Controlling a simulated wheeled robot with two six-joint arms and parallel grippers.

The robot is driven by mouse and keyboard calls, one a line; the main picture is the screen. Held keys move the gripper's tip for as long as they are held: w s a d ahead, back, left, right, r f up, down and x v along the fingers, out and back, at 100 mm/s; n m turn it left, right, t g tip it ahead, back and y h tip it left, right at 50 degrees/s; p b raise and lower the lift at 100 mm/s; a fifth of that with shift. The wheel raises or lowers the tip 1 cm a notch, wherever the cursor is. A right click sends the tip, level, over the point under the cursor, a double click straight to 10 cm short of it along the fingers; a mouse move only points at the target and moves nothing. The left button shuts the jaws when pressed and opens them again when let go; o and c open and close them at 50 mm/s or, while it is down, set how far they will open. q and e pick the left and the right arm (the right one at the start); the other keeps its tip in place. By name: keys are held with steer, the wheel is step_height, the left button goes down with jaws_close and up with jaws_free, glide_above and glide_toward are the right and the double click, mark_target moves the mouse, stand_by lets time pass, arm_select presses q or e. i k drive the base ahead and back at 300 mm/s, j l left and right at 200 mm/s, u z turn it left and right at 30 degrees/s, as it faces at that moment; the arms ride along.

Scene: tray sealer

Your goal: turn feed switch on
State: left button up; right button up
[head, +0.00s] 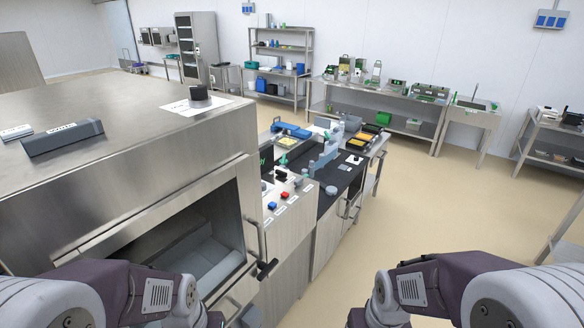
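The control panel (290,208) of the tray sealer is right of the steel chamber, near the middle of the head view. It carries a red button (285,195), a blue button (272,206) and small black switches or knobs (281,175). Small white labels lie beside them, too small to read. A large dark knob (198,95) stands on a white plate on top of the steel housing. I cannot tell which control is the feed switch, or its position. Both my arms enter from the bottom corners, low and apart from the panel; their grippers are below the picture edge.
The steel housing (110,150) fills the left, with an open-fronted chamber and a protruding handle (265,268). A dark worktop (340,180) with trays lies beyond the panel. Benches and a shelf rack (282,50) line the back wall. The floor (440,200) at right is clear.

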mark_target(298, 181)
steer(key=i+l+u, duration=0.25)
steer(key=i+l, duration=0.25)
steer(key=i+l+u, duration=0.15)
steer(key=l, duration=0.2)
steer(key=i+l+u, duration=0.25)
steer(key=i+l, duration=0.2)
steer(key=l, duration=0.25)
steer(key=i+l+u, duration=0.15)
steer(key=l, duration=0.2)
steer(key=i+l+u, duration=0.15)
steer(key=l, duration=0.2)
steer(key=i+l+u, duration=0.25)
steer(key=i+l, duration=0.1)
steer(key=i, duration=0.15)
